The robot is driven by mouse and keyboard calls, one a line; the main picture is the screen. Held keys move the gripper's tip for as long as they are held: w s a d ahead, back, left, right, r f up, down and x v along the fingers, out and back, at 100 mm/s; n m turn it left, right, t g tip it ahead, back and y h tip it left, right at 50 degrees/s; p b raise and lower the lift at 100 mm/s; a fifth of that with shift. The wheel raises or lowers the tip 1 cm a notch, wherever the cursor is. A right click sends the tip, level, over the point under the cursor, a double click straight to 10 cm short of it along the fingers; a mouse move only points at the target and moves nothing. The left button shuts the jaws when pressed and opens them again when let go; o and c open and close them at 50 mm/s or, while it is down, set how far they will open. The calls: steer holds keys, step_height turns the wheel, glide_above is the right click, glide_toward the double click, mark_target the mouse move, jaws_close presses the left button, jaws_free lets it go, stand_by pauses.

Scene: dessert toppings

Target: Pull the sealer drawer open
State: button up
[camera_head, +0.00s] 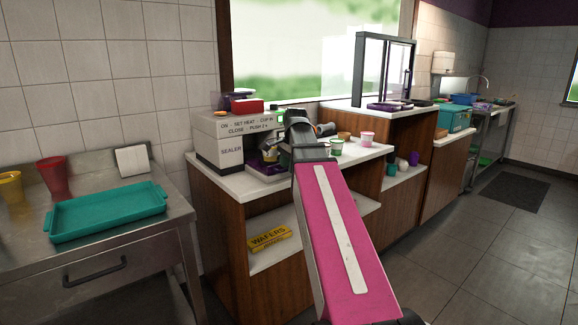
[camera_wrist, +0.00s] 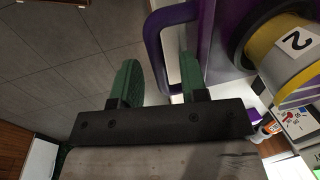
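My gripper is mostly hidden behind my arm in the head view. In the wrist view my gripper (camera_wrist: 159,64) has two green fingers spread apart. A purple loop handle (camera_wrist: 152,45) reaches down between the fingers. The right finger is inside the loop and the left finger is outside it. Gaps show between the bar and both fingers. A purple body (camera_wrist: 228,35) adjoins the handle. The drawer's position is hidden in the head view.
A yellow and grey cylinder marked "2" (camera_wrist: 282,62) sits close right of the handle. Small cups (camera_head: 366,138) stand on the counter right of my arm. A yellow wafers box (camera_head: 269,238) lies on the shelf below. A teal tray (camera_head: 108,213) is on the left table.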

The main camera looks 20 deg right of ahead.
steer(key=shift+r, duration=0.1)
step_height(320, 180, up, 10)
steer(key=s, duration=0.1)
steer(key=shift+s+d+r, duration=0.25)
steer(key=shift+s+d, duration=0.1)
steer(key=shift+s, duration=0.05)
stand_by(0.5)
